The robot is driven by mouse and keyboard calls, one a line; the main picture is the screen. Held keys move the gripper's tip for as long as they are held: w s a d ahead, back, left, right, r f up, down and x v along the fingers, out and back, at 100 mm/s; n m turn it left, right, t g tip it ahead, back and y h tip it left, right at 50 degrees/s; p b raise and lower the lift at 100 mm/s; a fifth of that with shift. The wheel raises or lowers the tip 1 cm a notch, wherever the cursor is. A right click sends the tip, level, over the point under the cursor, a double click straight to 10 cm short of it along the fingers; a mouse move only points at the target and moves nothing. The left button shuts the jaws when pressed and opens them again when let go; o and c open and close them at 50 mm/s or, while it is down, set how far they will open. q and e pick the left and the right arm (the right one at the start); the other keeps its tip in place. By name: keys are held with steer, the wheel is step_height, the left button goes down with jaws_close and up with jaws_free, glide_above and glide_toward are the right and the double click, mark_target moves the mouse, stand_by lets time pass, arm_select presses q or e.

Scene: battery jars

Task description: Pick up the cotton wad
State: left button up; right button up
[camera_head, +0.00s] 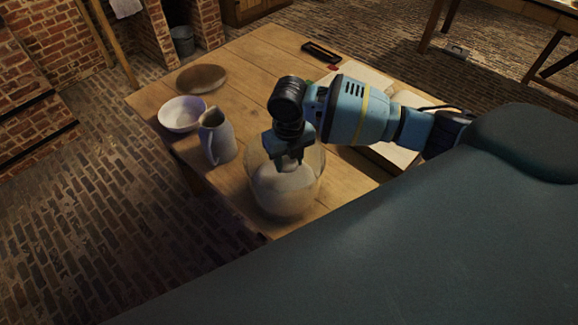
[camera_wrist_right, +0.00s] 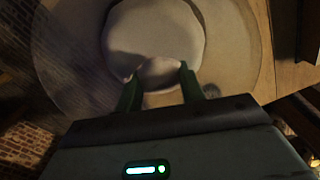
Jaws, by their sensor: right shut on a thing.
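A wide clear glass jar (camera_head: 314,187) stands near the front edge of the wooden table, with a large pale mass (camera_head: 280,194) inside it. My right gripper (camera_head: 289,162) points down into the jar's mouth. Its fingers are shut on a small pale cotton wad, seen between the fingertips in the right wrist view (camera_wrist_right: 160,72). The wad overlaps the larger pale mass (camera_wrist_right: 150,30) in that view; I cannot tell whether they touch. The jar's round outline surrounds the fingers there. My left gripper is not in view.
A grey jug (camera_head: 216,140) stands left of the jar, with a white bowl (camera_head: 181,114) and a brown oval thing (camera_head: 201,78) beyond it. Open papers (camera_head: 365,78) lie under my right arm. A dark tray (camera_head: 321,52) lies at the back.

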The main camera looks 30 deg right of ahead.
mark_target(288, 160)
step_height(288, 160, up, 7)
steer(key=shift+f, duration=0.15)
steer(key=o, duration=0.5)
steer(key=c, duration=0.3)
steer(key=shift+c, duration=0.2)
steer(key=shift+a, duration=0.1)
